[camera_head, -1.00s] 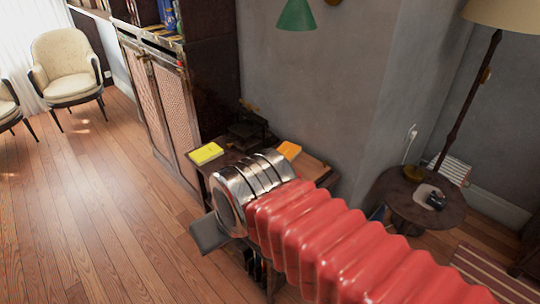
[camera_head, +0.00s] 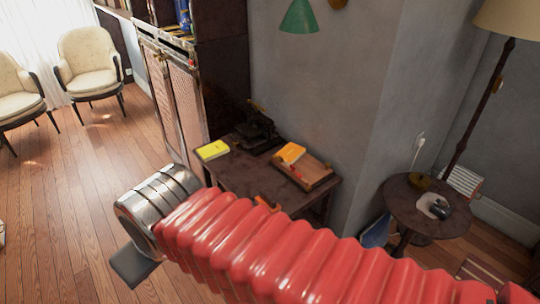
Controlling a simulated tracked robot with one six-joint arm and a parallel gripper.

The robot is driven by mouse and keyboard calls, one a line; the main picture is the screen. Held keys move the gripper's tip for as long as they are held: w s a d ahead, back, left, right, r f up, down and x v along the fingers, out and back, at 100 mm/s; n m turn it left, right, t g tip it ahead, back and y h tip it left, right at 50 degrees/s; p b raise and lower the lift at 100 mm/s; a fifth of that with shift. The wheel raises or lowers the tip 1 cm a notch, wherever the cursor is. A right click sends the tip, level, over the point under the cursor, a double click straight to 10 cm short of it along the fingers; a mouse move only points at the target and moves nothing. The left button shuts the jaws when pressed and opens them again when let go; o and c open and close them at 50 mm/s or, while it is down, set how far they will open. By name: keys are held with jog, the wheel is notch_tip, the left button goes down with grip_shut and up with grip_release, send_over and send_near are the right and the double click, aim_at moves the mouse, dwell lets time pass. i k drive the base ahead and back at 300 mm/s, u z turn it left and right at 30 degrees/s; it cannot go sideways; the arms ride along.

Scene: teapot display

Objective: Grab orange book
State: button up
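The orange book (camera_head: 291,153) lies on a brown wooden box or board (camera_head: 313,175) at the right side of a small dark desk (camera_head: 238,174) against the grey wall. My gripper (camera_head: 131,265) is at the lower left, in front of the desk and apart from the book. Only one dark grey, flat part of it shows beyond the metal wrist, so its opening is hidden. My red ribbed arm crosses the lower part of the view and covers the desk's front.
A yellow book (camera_head: 213,150) lies on the desk's left corner, beside a dark machine (camera_head: 257,127). A tall cabinet (camera_head: 178,95) stands left of the desk. A round side table (camera_head: 425,212) and lamp (camera_head: 480,105) stand right. Wooden floor (camera_head: 60,190) is open at left.

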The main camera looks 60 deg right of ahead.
aim_at(291, 152)
jog(key=u, duration=0.6)
jog(key=i, duration=1.9)
jog(key=z, duration=2.55)
